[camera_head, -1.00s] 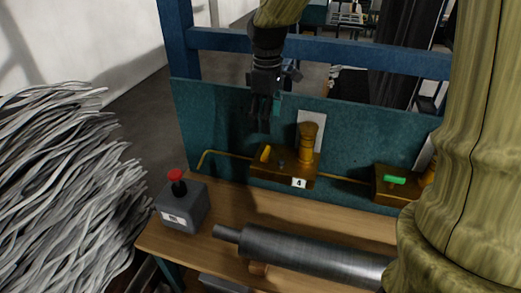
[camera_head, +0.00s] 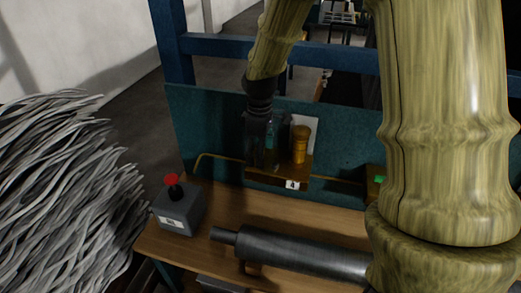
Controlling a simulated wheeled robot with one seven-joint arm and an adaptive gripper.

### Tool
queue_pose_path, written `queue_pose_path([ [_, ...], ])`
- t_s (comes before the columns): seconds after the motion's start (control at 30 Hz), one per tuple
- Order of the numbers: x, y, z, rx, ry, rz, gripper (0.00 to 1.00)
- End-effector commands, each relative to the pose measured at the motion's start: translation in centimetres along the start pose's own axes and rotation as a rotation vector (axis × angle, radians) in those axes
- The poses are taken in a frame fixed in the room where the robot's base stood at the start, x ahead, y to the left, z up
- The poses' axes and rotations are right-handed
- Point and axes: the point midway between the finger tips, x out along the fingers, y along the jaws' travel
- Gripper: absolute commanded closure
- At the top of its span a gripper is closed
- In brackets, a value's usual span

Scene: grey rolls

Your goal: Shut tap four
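Tap four is a brass block (camera_head: 296,173) with a white "4" label (camera_head: 292,185) on its front, set against the teal back panel. A round brass fitting (camera_head: 300,146) stands on its right part, in front of a white plate. My gripper (camera_head: 266,165) points down over the left part of this block. It covers the place where the small yellow handle showed, so the handle is hidden. I cannot tell whether the fingers touch the handle or how far apart they are.
A second tap with a green handle (camera_head: 379,179) is mostly behind my arm at the right. A grey box with a red button (camera_head: 172,180) stands at the left of the wooden bench (camera_head: 232,203). A metal roller (camera_head: 300,254) lies along the front. Grey strands (camera_head: 65,200) fill the left.

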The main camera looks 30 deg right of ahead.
Motion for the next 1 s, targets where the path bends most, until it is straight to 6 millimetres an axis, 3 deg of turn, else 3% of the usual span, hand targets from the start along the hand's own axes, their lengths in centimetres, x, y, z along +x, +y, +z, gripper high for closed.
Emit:
queue_pose_path([
  [0.37,0.30,-0.01,0.03,0.000,0.000,0.000,0.29],
  [0.6,0.29,0.01,0.07,0.001,0.000,0.000,0.72],
  [1.0,0.15,0.08,0.07,0.055,-0.001,0.001,0.72],
])
